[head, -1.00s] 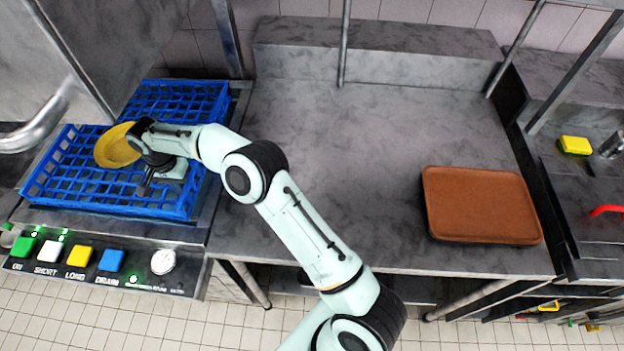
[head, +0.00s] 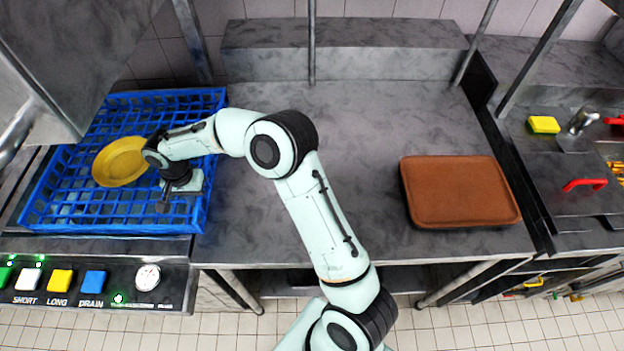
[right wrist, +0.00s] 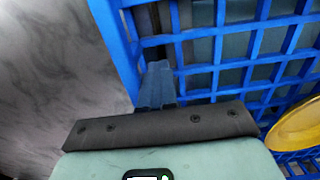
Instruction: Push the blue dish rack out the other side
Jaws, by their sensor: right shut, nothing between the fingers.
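The blue dish rack (head: 75,218) lies at the left in the head view, its left part beside and partly under the grey machine hood. A yellow plate (head: 120,162) sits in the rack. My right gripper (head: 163,203) points down inside the rack, near its right wall. In the right wrist view its fingers (right wrist: 157,85) are shut and empty, close to the rack's wall (right wrist: 113,40); whether they touch it I cannot tell. The plate shows at the right edge there (right wrist: 298,125). My left gripper is not in view.
A grey counter (head: 350,130) right of the rack is largely clear, with my right arm crossing above it. A brown tray (head: 460,190) lies on its right part. A button panel (head: 92,283) is at the front left. A sink area with a yellow sponge (head: 543,124) is at far right.

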